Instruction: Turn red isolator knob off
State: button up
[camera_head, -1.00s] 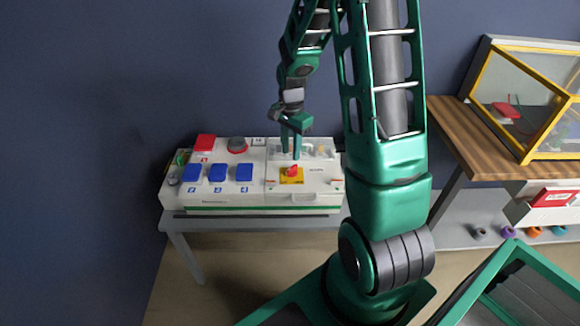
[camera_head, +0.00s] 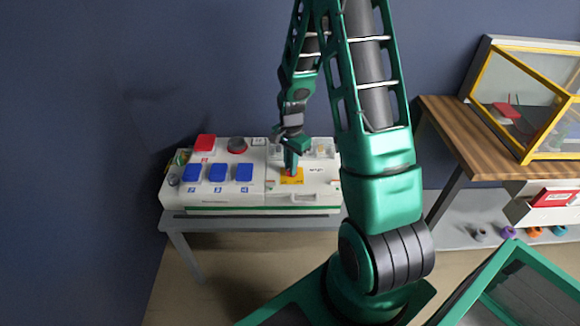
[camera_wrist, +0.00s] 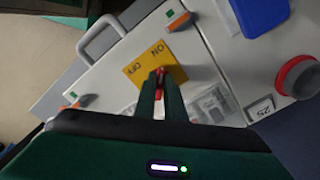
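The red isolator knob (camera_wrist: 159,76) sits on a yellow plate (camera_wrist: 180,72) marked ON and OFF, on the front right of the white socket box (camera_head: 225,201). In the head view the yellow plate (camera_head: 299,180) is partly covered by my fingers. My gripper (camera_wrist: 160,80) reaches down to the knob, with one finger close on each side of it. Its fingers (camera_head: 291,171) look close together and shut on the knob. Most of the knob is hidden between them, so I cannot tell which mark it points to.
Blue buttons (camera_head: 218,173), a red button (camera_head: 204,142) and a round red knob on a grey base (camera_head: 237,145) lie left of my gripper. A handle (camera_wrist: 101,30) is on the box front. A wooden table (camera_head: 455,130) with a yellow-framed case stands right.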

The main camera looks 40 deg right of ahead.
jog(key=shift+d, duration=0.15)
grip_shut()
jog(key=n, duration=0.3)
jog(key=shift+s+n, duration=0.15)
jog(key=shift+n, duration=0.15)
jog(key=n, duration=0.5)
jog(key=shift+s+n, duration=0.1)
jog(key=shift+n, duration=0.2)
jog(key=n, duration=0.4)
jog(key=shift+d+n, duration=0.15)
jog(key=shift+n, duration=2.25)
jog(key=shift+s, duration=0.1)
